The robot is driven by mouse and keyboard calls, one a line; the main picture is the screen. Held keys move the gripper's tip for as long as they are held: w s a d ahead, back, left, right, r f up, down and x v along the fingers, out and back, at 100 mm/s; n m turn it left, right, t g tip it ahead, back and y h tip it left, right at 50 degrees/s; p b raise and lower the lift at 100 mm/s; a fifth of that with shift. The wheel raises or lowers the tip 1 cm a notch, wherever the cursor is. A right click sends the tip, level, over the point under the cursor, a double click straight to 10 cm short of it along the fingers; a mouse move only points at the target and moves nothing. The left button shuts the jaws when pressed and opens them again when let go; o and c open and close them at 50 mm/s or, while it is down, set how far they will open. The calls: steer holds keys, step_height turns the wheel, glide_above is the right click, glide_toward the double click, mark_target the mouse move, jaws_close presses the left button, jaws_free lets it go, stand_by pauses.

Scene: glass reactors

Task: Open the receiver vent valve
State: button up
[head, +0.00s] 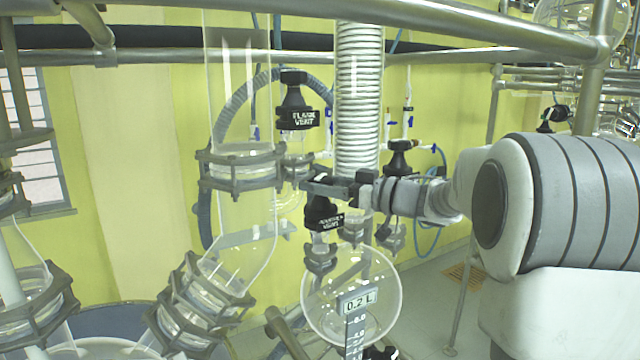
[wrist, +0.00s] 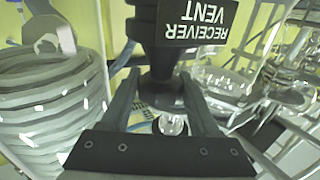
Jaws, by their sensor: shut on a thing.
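My gripper (head: 328,188) reaches in from the right and is shut on the upper part of the knob. In the wrist view my gripper (wrist: 163,92) has one finger on each side of the knob's dark neck. The valve's inside is hidden, so its opening cannot be told.
Another black knob, labelled flask vent (head: 298,107), hangs above left. A coiled glass condenser (head: 359,95) stands just behind my gripper. A wide glass column (head: 238,90) with metal clamps is at left. Metal rails (head: 450,22) cross the top.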

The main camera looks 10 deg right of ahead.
stand_by(0.5)
steer(key=o, duration=1.1)
steer(key=b+v, duration=0.3)
steer(key=v, duration=1.4)
steer(key=shift+d+b, duration=0.3)
steer(key=shift+b, duration=0.05)
steer(key=shift+o, duration=0.2)
